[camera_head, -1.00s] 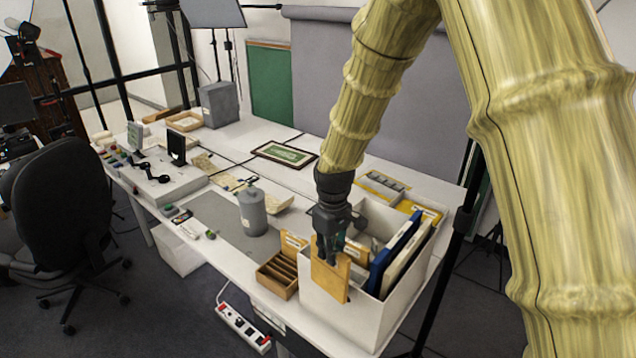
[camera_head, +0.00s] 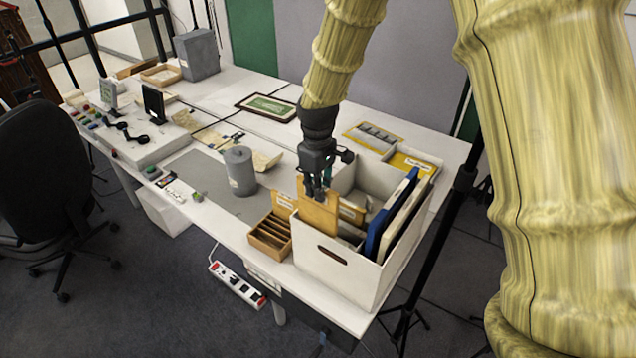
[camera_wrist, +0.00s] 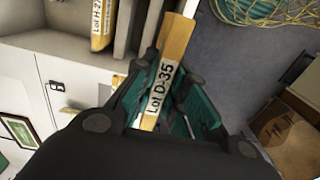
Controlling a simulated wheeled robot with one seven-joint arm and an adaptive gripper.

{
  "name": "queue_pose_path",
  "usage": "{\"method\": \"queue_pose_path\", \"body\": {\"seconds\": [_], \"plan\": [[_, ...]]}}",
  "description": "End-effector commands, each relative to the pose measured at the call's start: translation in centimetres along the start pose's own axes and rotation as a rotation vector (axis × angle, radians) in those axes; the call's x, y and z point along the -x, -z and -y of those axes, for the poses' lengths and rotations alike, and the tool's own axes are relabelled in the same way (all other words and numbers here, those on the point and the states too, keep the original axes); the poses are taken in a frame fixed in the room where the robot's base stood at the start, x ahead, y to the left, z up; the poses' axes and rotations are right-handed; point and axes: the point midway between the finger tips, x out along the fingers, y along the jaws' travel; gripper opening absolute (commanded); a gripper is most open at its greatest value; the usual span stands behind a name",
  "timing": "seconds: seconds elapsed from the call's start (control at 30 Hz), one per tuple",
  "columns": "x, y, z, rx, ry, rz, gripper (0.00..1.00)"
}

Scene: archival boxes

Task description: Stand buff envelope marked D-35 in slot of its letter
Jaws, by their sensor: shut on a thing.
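The buff envelope marked D-35 (camera_head: 318,216) is held upright in my gripper (camera_head: 319,193). In the wrist view, its label on the envelope (camera_wrist: 158,92) reads "Lot D-35" between the teal finger pads of the gripper (camera_wrist: 172,108). In the head view it shows over the near rim of a large white box (camera_head: 345,275); whether it touches the rim, I cannot tell. A small slotted wooden rack (camera_head: 269,239) stands just left of the white box. Its slots look empty and I see no letters on them.
Another buff envelope (camera_head: 284,203) stands behind the rack. The white box holds a blue folder (camera_head: 388,222) and a pale one (camera_head: 408,222). A grey cylinder (camera_head: 240,172) stands on the grey mat. A black stand rises right of the table.

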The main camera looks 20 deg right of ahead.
Motion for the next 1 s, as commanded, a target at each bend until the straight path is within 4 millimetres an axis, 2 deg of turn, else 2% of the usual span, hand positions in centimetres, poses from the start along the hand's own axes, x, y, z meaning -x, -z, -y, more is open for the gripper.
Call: {"method": "queue_pose_path", "body": {"seconds": [0.03,0.1,0.6,0.8,1.0], "plan": [[-1.2,0.0,0.0,0.000,0.000,0.000,0.00],[-2.1,0.0,0.0,0.001,0.000,0.001,0.00],[-8.0,0.0,0.0,0.000,0.000,0.000,0.00],[-9.4,0.0,0.0,0.000,0.001,0.001,0.00],[-9.8,0.0,0.0,0.000,0.000,0.000,0.00]]}}
